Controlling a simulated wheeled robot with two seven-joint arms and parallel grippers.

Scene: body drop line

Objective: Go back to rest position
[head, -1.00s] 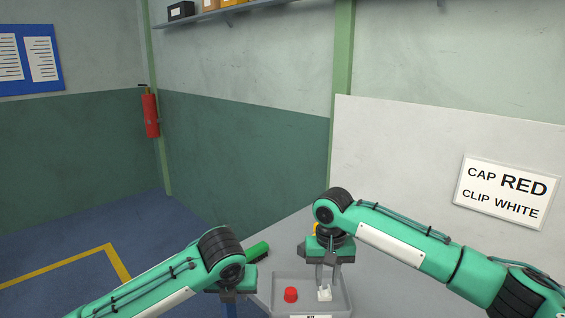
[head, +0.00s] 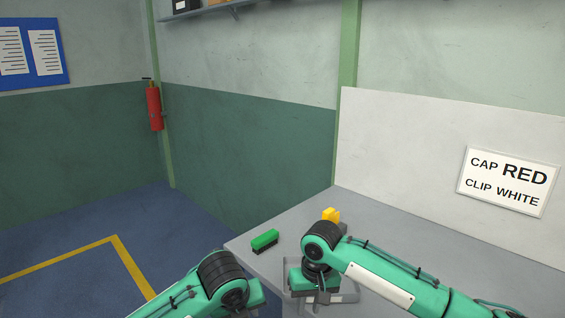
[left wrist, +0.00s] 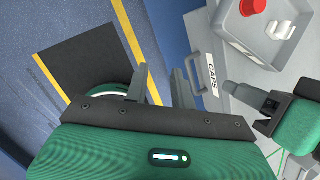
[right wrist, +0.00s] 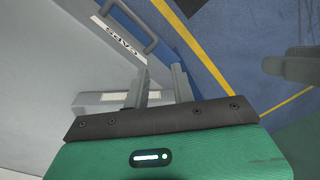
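My right gripper (head: 318,298) is low in the head view, in front of the grey tray (head: 350,292), and hides most of it. In the right wrist view its two fingers (right wrist: 160,82) are apart with nothing held between them. My left gripper (left wrist: 168,78) is open and empty in the left wrist view; in the head view its arm comes in at the bottom left and its fingers are not visible. A red cap (left wrist: 252,8) sits in the grey tray at the top right of the left wrist view.
A green brush-like block (head: 265,240) and a yellow block (head: 331,215) lie on the grey table (head: 395,226). A white panel with a sign (head: 508,181) stands behind.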

